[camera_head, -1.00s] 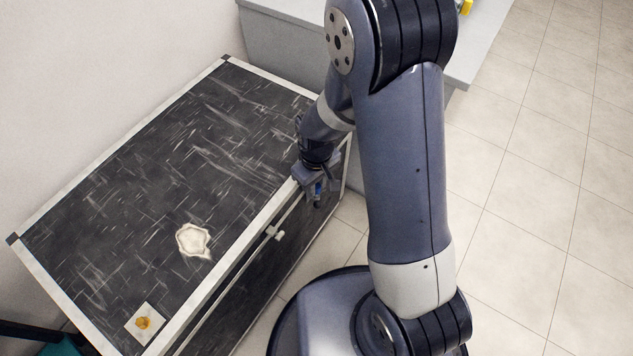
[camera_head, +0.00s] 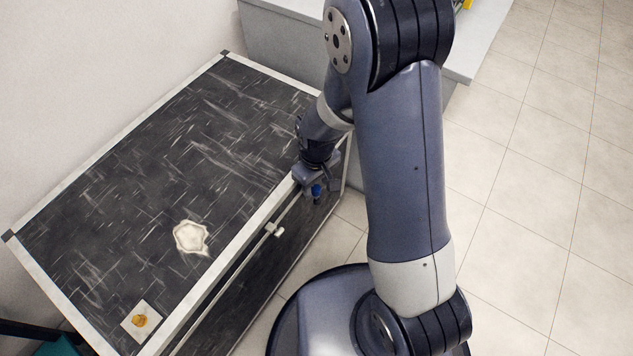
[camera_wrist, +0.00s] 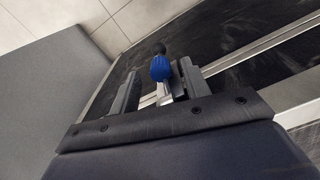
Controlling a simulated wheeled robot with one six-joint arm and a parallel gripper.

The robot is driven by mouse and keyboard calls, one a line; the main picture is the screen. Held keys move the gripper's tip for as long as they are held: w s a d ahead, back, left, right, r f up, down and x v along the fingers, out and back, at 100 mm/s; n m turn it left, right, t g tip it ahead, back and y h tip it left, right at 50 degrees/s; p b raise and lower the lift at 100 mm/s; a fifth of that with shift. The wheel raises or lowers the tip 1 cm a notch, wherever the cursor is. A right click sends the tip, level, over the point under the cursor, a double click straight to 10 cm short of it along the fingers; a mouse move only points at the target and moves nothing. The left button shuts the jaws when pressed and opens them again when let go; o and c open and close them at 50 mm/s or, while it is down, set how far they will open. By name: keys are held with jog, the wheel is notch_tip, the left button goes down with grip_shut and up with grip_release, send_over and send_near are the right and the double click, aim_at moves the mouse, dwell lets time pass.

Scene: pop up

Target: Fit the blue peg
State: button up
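The blue peg (camera_wrist: 160,68) is a small rounded blue piece with a dark end, seen in the wrist view between and just past my fingertips. My gripper (camera_wrist: 157,72) has its two grey fingers apart, with a small gap visible on the left of the peg. In the head view, my gripper (camera_head: 313,188) hangs at the front right edge of the dark table, with the blue peg (camera_head: 317,190) partly hidden at its fingers. I cannot tell whether a finger touches the peg or what the peg rests on. No hole for it is clearly visible.
The dark scratched table (camera_head: 150,180) has a pale frame. A white patch (camera_head: 191,237) and a white square with an orange piece (camera_head: 140,320) lie on it. A rail with a pale fitting (camera_head: 274,230) runs along its front. A grey counter (camera_head: 285,48) stands behind. Tiled floor is clear at right.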

aim_at(317, 189)
notch_tip(317, 189, up, 11)
jog(key=p, duration=0.3)
jog(key=shift+f, duration=0.1)
jog(key=shift+f, duration=0.1)
dwell(0.4)
notch_tip(317, 189, down, 11)
jog(key=b, duration=0.3)
jog(key=shift+r+p, duration=0.3)
jog(key=shift+r, duration=0.3)
jog(key=shift+d, duration=0.1)
